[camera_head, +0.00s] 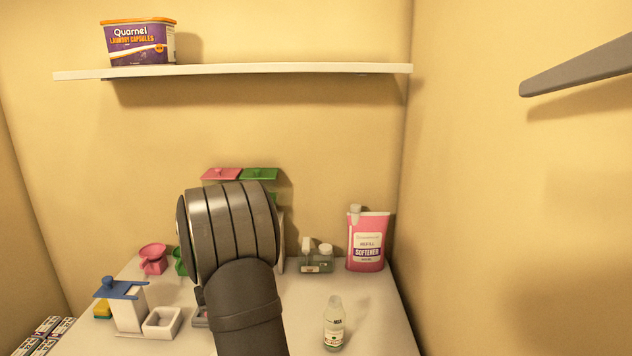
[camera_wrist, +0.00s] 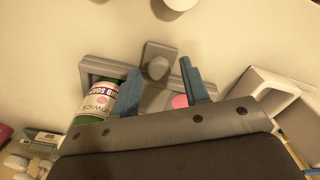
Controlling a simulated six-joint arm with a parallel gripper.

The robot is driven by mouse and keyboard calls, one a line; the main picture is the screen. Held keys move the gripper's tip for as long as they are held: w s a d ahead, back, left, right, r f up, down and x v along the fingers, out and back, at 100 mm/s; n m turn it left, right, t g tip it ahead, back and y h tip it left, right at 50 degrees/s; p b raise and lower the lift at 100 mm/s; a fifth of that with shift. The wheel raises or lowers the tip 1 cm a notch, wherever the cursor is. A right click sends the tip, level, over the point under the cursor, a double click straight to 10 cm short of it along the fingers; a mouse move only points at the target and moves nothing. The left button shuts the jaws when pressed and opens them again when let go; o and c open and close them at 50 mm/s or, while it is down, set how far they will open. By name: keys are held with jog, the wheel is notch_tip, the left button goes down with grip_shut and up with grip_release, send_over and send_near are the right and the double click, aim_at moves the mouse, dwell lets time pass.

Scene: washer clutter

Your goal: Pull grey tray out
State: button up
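The grey tray (camera_wrist: 97,66) shows in the wrist view, with a grey square plate and a round knob (camera_wrist: 158,68) at its front. My gripper (camera_wrist: 163,72) has two blue-grey fingers, one on each side of the knob, with visible gaps, so it is open. Whether the fingers touch the tray's wall I cannot tell. A green bottle with a pink-and-white label (camera_wrist: 98,99) lies or stands at the tray's left part. A pink round thing (camera_wrist: 180,101) shows by the right finger. In the head view my arm hides my gripper and most of the tray.
A white tray (camera_head: 163,322) stands left of my arm, beside a white stand with a blue lid (camera_head: 122,289). A clear bottle (camera_head: 334,324) stands right of my arm. A pink softener pouch (camera_head: 367,241) is at the back right. A shelf (camera_head: 240,70) hangs above.

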jog(key=shift+w+r, duration=0.15)
jog(key=shift+r, duration=2.95)
